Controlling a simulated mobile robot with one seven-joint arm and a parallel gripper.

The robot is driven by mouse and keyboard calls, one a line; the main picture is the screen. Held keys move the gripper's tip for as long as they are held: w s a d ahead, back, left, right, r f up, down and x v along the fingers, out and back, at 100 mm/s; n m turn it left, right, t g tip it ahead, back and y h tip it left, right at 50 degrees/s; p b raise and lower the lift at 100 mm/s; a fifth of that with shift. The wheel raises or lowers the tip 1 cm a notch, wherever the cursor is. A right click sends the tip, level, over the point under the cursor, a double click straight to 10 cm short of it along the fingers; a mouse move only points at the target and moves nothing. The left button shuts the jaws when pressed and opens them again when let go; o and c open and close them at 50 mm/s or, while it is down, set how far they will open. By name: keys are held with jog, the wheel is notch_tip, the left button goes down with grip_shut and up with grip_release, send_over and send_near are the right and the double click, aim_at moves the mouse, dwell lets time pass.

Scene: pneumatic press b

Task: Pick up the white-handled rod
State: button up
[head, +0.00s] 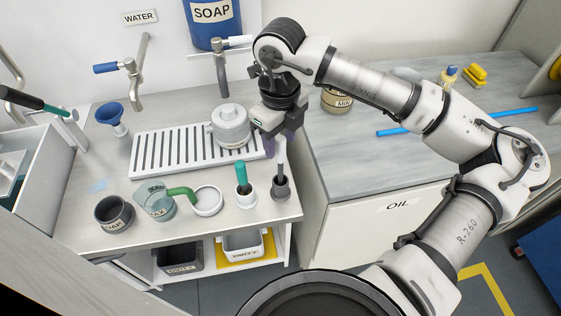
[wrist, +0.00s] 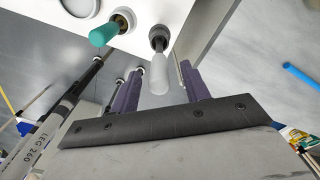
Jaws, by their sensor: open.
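The white-handled rod (head: 281,157) stands upright in a small dark grey holder (head: 281,188) near the front right of the counter. Its white handle (wrist: 159,76) also shows in the wrist view, with the holder (wrist: 158,38) beyond it. My gripper (head: 281,147) is open and empty, close to the top of the handle. In the wrist view the handle appears in the gap between the two purple fingers of my gripper (wrist: 160,72). Contact is not visible, and I cannot tell how deep the handle lies between the fingers.
A teal-handled tool (head: 241,172) stands in a neighbouring holder to the left. A grey lidded pot (head: 231,126) sits on the slatted drain rack (head: 165,152) behind. A green-handled jug (head: 155,201) and a soap cup (head: 114,213) stand farther left. The oil cabinet (head: 375,222) is at right.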

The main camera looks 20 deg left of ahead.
aim_at(279, 149)
jog(key=shift+f+p, duration=0.4)
jog(key=shift+f, duration=1.25)
grip_shut()
jog(key=shift+r, duration=0.1)
